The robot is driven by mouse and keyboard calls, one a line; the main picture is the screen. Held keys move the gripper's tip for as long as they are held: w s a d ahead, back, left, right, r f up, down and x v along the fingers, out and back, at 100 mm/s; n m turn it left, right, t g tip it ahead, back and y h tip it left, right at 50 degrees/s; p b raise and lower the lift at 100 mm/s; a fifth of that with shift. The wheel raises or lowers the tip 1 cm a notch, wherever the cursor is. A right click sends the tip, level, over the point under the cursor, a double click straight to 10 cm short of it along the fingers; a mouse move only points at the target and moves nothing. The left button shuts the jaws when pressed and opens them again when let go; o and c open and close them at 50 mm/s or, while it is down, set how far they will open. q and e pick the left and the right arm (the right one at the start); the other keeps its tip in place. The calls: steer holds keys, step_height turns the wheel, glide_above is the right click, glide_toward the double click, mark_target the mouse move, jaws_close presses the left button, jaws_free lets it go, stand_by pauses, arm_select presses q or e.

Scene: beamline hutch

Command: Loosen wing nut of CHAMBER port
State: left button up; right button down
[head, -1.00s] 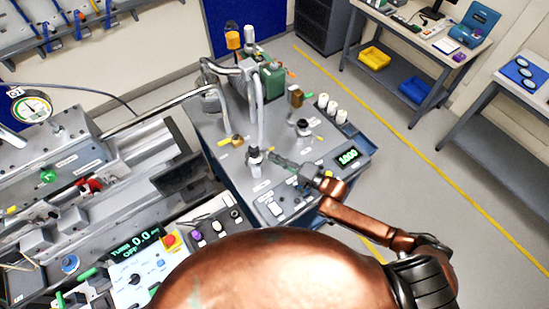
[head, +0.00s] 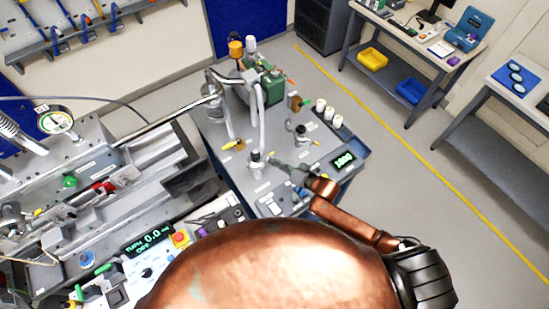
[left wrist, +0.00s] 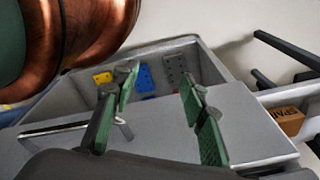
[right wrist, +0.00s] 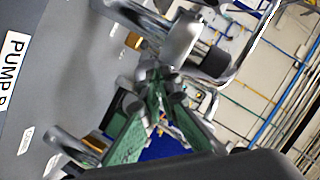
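The pump cart (head: 215,125) stands mid-picture in the head view. A bent metal pipe (head: 261,125) comes down to an upright port fitting (head: 256,163) on its top. My right gripper (head: 274,163) is close beside this fitting, coming from the right. In the right wrist view its green-padded fingers (right wrist: 160,92) converge at the tips, against a dark metal part (right wrist: 152,72) below a pipe. I cannot make out a wing nut or whether one is between the tips. No CHAMBER label is readable. My left gripper (left wrist: 158,98) is open and empty above a grey surface.
A second port (head: 301,132), a green pump (head: 270,85), white knobs (head: 329,112) and a lit display (head: 343,158) crowd the cart. A gauge (head: 54,118) stands on the left bench. An open grey bin (left wrist: 190,45) lies beyond my left gripper. The floor right of the cart is clear.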

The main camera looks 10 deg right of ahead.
steer(key=shift+s+a+r+n+t+h+p, duration=0.1)
steer(key=shift+a+n+t+h+p, duration=0.1)
steer(key=shift+n+h+p, duration=0.85)
steer(key=shift+a+r+n+t+h+p, duration=0.1)
steer(key=shift+n+t+h+p, duration=0.1)
steer(key=shift+n+h+p, duration=0.85)
steer(key=shift+n, duration=0.7)
steer(key=c, duration=2.2)
jaws_free()
